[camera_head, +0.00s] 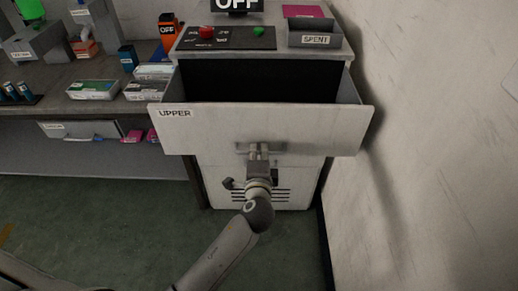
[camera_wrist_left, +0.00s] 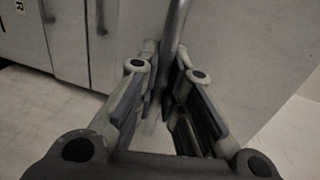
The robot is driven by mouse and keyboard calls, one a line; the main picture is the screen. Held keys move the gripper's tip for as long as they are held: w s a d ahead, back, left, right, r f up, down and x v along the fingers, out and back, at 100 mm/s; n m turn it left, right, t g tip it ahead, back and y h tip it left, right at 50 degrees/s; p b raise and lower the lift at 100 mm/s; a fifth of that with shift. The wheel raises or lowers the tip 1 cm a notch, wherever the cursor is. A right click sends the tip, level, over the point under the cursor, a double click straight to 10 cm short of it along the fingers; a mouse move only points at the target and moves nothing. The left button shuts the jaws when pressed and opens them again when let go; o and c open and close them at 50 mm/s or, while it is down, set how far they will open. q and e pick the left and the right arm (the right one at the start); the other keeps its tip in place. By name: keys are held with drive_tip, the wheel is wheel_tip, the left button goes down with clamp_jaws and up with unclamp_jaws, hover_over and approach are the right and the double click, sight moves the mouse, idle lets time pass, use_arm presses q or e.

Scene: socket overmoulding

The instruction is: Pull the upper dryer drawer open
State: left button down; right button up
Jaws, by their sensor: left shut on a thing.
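The upper dryer drawer (camera_head: 310,125), a pale front marked UPPER, stands out from the dryer, and its dark inside shows behind the front. Its bar handle (camera_head: 274,147) is low on the front. My left gripper (camera_head: 258,152) is at the handle, in the middle of the drawer front. In the left wrist view the fingers of my left gripper (camera_wrist_left: 168,95) close around the grey handle bar (camera_wrist_left: 176,35). The fingers hide part of the bar. My right gripper is not in view.
The dryer top holds a panel with a red button (camera_head: 206,32) and a green button (camera_head: 258,31), an OFF display and a SPENT bin (camera_head: 315,38). A bench (camera_head: 75,103) with boxes stands at left. A wall (camera_head: 440,150) is close at right. Green floor is clear in front.

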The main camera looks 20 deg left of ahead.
use_arm(q)
drive_tip(key=c, duration=1.8)
unclamp_jaws()
drive_tip(key=shift+c, duration=0.2)
drive_tip(key=o, duration=0.3)
drive_tip(key=v, duration=1.2)
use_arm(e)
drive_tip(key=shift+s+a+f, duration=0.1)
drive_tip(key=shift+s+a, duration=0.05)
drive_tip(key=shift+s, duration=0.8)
